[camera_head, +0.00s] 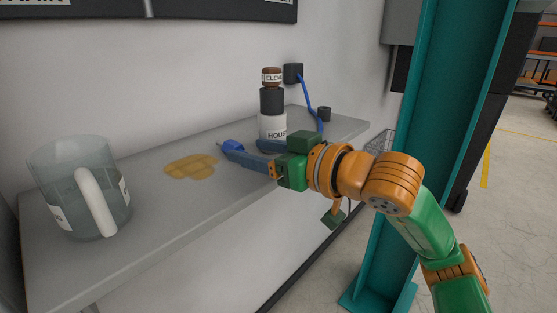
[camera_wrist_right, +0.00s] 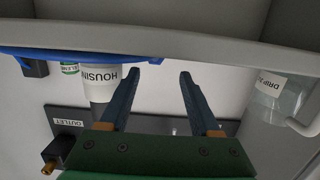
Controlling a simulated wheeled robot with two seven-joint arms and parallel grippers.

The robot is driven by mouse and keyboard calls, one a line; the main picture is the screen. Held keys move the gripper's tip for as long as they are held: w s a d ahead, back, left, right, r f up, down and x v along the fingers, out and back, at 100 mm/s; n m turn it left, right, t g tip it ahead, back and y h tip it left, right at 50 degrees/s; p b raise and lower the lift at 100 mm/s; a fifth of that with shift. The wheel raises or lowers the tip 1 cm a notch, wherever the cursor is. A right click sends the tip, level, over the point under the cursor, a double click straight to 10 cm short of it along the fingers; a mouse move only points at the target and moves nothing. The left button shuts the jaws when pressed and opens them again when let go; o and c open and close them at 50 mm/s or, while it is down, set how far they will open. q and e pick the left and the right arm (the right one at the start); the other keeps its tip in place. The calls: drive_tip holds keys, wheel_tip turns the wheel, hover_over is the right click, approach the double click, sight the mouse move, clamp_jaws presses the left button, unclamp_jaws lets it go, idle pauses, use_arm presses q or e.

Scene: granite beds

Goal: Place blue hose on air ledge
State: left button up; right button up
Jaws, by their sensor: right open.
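The blue hose (camera_head: 307,95) runs down from a black wall fitting to the grey ledge (camera_head: 150,225), then passes behind my gripper. A blue end piece (camera_head: 233,146) with a small tip lies over the ledge by my fingertips. My left gripper is not in view.
A white bottle labelled HOUSING (camera_head: 272,127), with a dark cap and brown ELEMENT piece (camera_head: 271,77) above, stands behind my gripper. A yellow puddle (camera_head: 190,167) and a clear jug (camera_head: 75,185) lie left. A teal post (camera_head: 435,110) stands right.

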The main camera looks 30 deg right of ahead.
drive_tip(key=b+v, duration=0.2)
drive_tip(key=v, duration=0.6)
idle(0.6)
